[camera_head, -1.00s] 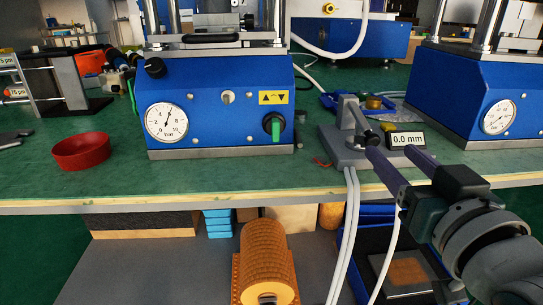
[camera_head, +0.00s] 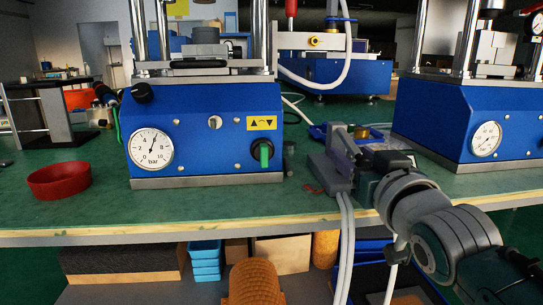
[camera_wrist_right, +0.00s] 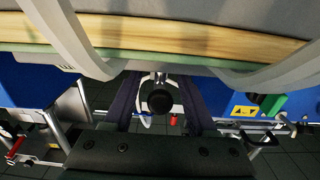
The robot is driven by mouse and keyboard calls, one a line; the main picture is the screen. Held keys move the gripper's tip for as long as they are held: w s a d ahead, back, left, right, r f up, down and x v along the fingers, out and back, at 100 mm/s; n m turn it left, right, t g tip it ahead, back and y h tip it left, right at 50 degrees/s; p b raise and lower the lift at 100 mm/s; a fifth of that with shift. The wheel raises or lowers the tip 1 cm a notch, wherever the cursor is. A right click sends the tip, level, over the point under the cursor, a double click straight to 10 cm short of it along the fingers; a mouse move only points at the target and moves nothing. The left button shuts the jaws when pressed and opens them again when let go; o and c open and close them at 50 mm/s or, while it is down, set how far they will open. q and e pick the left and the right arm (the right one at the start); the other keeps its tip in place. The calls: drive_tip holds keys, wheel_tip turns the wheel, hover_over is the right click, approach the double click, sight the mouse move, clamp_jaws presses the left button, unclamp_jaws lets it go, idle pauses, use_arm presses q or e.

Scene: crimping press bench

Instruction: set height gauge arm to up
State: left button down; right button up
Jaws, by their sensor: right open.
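The height gauge (camera_head: 318,168) is a grey device near the front edge of the bench, right of the middle blue press. My right gripper (camera_head: 345,145) reaches over it from the right and hides most of its arm and display in the head view. In the right wrist view a round black knob (camera_wrist_right: 160,101) at the end of the gauge arm shows between my two dark fingers. The right gripper (camera_wrist_right: 160,105) is open, with a visible gap on each side of the knob. The arm's angle is hard to tell now. My left gripper is out of view.
The blue press (camera_head: 205,135) with a pressure dial and green-handled knob stands left of the gauge. Another blue press (camera_head: 465,125) stands to the right. A red bowl (camera_head: 59,181) sits at left. White cables hang over the bench edge (camera_head: 200,231).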

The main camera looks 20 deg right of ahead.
drive_tip(key=shift+c, duration=0.2)
clamp_jaws()
idle(1.1)
